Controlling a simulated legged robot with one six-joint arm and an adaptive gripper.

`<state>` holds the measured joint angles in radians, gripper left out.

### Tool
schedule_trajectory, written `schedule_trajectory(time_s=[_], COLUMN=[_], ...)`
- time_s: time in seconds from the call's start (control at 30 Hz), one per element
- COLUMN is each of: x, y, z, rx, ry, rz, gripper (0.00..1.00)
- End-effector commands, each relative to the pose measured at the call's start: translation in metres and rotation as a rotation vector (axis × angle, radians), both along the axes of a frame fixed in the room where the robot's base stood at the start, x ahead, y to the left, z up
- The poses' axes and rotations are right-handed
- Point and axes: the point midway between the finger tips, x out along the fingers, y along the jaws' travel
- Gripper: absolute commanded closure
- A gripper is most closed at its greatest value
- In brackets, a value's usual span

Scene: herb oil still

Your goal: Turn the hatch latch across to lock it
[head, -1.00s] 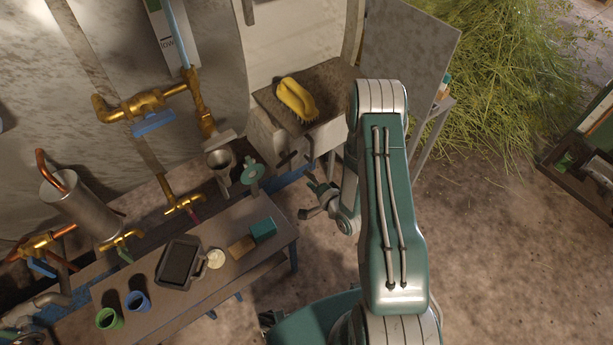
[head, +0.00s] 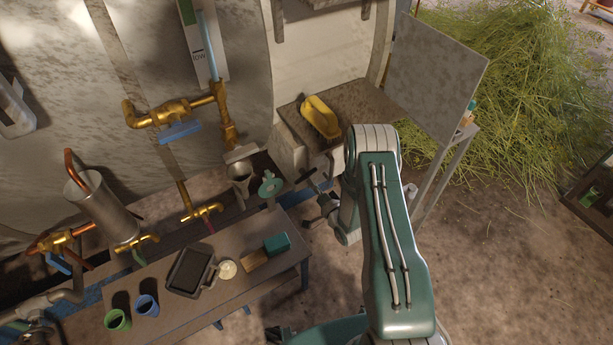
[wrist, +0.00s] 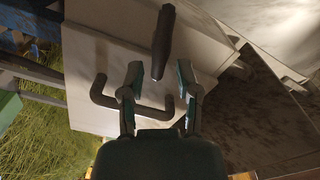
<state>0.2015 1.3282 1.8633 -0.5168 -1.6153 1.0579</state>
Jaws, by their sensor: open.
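In the wrist view a pale hatch panel (wrist: 105,75) carries a dark bar-shaped latch (wrist: 163,42) and a dark U-shaped handle (wrist: 100,95). The latch points roughly up and down in that picture, across the line of the handle. My gripper (wrist: 159,88) is open and empty, its two fingers spread in front of the handle. The latch's lower end shows between the fingertips; I cannot tell how far off it is. In the head view my gripper (head: 315,207) is beside the dark fittings below the brush shelf, and my arm hides part of the panel.
A yellow brush (head: 320,117) lies on the shelf (head: 352,98). A low bench (head: 185,318) at left bears cups, a dark tray (head: 190,271) and blocks. Brass pipes (head: 172,112) run along the wall. Bare floor (head: 500,260) is free at right; cut herbs (head: 500,100) are heaped behind.

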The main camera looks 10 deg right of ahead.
Motion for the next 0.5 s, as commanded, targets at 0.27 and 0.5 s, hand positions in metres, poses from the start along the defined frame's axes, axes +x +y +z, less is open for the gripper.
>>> schedule_trajectory(time_s=[0.27,0.5], x=[0.039,0.045], y=[0.013,0.015], z=[0.000,0.000], rx=[0.001,0.002], ry=[0.000,0.000], rz=[0.001,-0.001], gripper=[0.57,0.57])
